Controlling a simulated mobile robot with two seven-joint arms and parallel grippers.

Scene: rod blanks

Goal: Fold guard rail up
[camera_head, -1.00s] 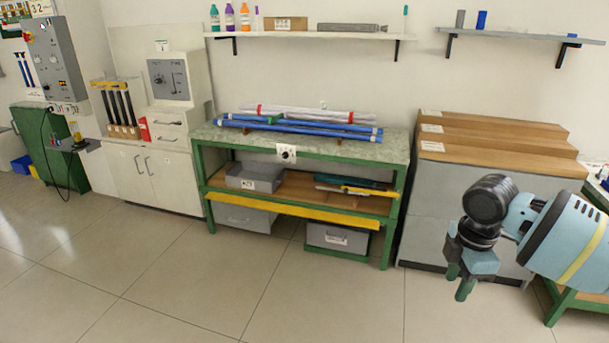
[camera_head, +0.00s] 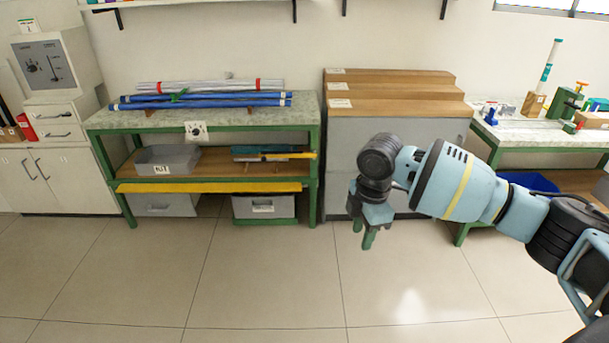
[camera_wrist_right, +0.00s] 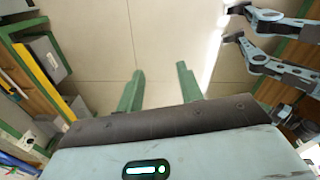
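The guard rail (camera_head: 210,187) appears as a long yellow bar. It runs along the front of the lower shelf of the green bench (camera_head: 315,170), at about the shelf edge. I see it hanging low rather than standing above the shelf. My right gripper (camera_head: 364,233) is in front of the grey cabinet, to the right of the rail and apart from it. Its two green fingers point down. In the right wrist view the fingers (camera_wrist_right: 160,88) are spread with nothing between them but floor. I cannot identify my left gripper in any view.
Blue and grey rods (camera_head: 205,98) lie on the bench top. A grey bin (camera_head: 168,160) sits on the lower shelf. A grey cabinet with wooden steps (camera_head: 395,95) stands right of the bench, then a worktable (camera_head: 545,135). The floor in front is clear.

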